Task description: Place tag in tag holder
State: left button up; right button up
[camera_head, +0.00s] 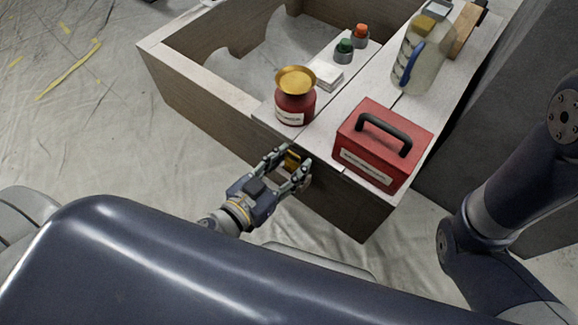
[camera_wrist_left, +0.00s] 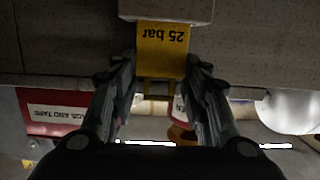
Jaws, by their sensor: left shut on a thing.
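The yellow tag (camera_head: 292,159) is between the fingers of my left gripper (camera_head: 290,173), at the front face of the wooden table. In the left wrist view the tag (camera_wrist_left: 162,48) reads "25 bar" upside down, and my left gripper (camera_wrist_left: 160,88) is shut on its lower part. The far end of the tag meets a pale block (camera_wrist_left: 165,10), which may be the tag holder. I cannot tell whether the tag is inside it or only against it. My right gripper is out of view.
A red box with a black handle (camera_head: 370,155) and a red pot with a gold funnel top (camera_head: 295,108) stand on the tabletop (camera_head: 325,128) just above my left gripper. A clear jug (camera_head: 425,62) and green (camera_head: 344,46) and orange (camera_head: 361,31) capped items stand farther back.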

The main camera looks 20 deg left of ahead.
pick_arm(q)
jog(key=shift+f, duration=0.15)
jog(key=o, duration=0.9)
jog(key=shift+c, duration=0.2)
